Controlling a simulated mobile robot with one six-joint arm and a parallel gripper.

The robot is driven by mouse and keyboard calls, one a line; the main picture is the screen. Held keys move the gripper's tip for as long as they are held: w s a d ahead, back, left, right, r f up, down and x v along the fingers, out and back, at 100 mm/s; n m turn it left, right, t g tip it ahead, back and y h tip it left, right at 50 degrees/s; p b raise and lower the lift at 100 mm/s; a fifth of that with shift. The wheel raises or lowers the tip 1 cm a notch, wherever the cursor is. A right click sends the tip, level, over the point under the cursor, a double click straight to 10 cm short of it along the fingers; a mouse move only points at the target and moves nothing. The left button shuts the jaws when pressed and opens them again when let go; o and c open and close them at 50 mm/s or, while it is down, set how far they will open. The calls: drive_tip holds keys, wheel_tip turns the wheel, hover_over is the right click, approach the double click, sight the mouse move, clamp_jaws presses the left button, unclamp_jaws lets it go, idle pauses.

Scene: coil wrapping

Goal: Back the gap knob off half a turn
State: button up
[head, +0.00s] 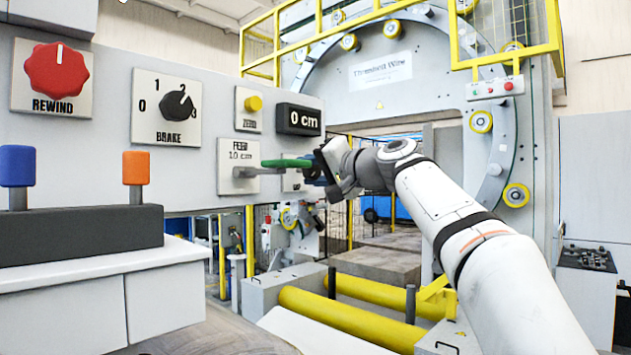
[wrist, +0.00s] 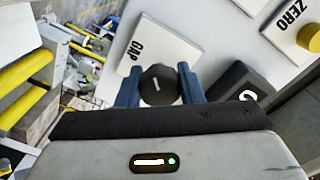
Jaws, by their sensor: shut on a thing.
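The gap knob (wrist: 159,85) is a dark round knob with a short white pointer mark. In the head view my gripper (head: 322,172) is at the right end of the grey panel. There the knob is hidden, and only part of its plate (head: 291,181) shows behind the green handle.
The green-handled FEED lever (head: 287,163) sticks out close to my gripper. A black 0 cm display (head: 299,119) and the yellow ZERO button (head: 253,104) are above. The BRAKE knob (head: 177,105) and red REWIND knob (head: 58,70) are further left. Yellow rollers (head: 350,318) lie below.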

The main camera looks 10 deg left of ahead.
drive_tip(key=n+b, duration=0.2)
drive_tip(key=n, duration=0.2)
drive_tip(key=shift+s+a+n, duration=0.1)
drive_tip(key=shift+n, duration=0.2)
drive_tip(key=n+b, duration=0.1)
drive_tip(key=n, duration=0.3)
drive_tip(key=shift+r, duration=0.1)
drive_tip(key=shift+n+b, duration=0.3)
drive_tip(key=o, duration=0.6)
drive_tip(key=shift+o, duration=0.6)
drive_tip(key=shift+a, duration=0.15)
drive_tip(key=shift+o, duration=1.2)
